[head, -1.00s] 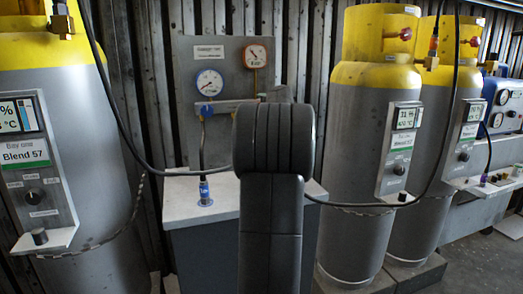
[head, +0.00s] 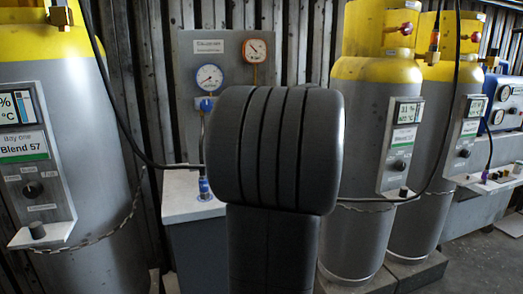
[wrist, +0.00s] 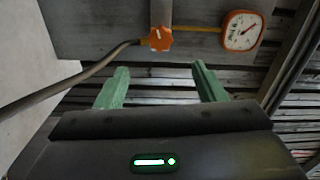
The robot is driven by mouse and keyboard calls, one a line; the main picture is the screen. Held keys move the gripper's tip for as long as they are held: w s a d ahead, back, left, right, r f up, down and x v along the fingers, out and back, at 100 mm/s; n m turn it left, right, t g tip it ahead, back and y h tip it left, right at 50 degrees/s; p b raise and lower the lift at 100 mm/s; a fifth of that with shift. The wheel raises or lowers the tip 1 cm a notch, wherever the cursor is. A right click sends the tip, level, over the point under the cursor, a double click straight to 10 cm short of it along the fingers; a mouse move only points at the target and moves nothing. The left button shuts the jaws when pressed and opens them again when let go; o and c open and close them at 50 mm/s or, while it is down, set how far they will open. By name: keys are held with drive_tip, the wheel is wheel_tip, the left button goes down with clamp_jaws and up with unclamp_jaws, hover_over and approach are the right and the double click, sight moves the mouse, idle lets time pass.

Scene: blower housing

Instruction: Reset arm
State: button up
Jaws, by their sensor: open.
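My gripper (wrist: 160,88) shows in the wrist view with its two green fingers spread apart and nothing between them. Beyond the fingers in the wrist view are an orange valve knob (wrist: 160,38) with a hose running from it and an orange-rimmed gauge (wrist: 242,31). In the head view my own arm stands upright in the middle and hides part of the panel and the bench; the gripper itself does not show there.
A gauge panel (head: 188,52) hangs on the ribbed wall above a pale-topped bench (head: 178,197). A large yellow-topped cylinder (head: 95,130) stands at left. Two more cylinders (head: 358,160) (head: 425,155) stand at right, joined by black hoses. A blue unit (head: 500,100) is at far right.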

drive_tip(key=w+a+m+p, duration=0.4)
drive_tip(key=w+m+p, duration=0.8)
drive_tip(key=p, duration=1.6)
drive_tip(key=m, duration=0.5)
drive_tip(key=shift+w+r+m+p, duration=0.25)
drive_tip(key=shift+r+m+p, duration=0.05)
drive_tip(key=shift+m+p, duration=0.1)
drive_tip(key=shift+f+m+p, duration=0.15)
drive_tip(key=shift+m+p, duration=0.35)
drive_tip(key=shift+p, duration=0.4)
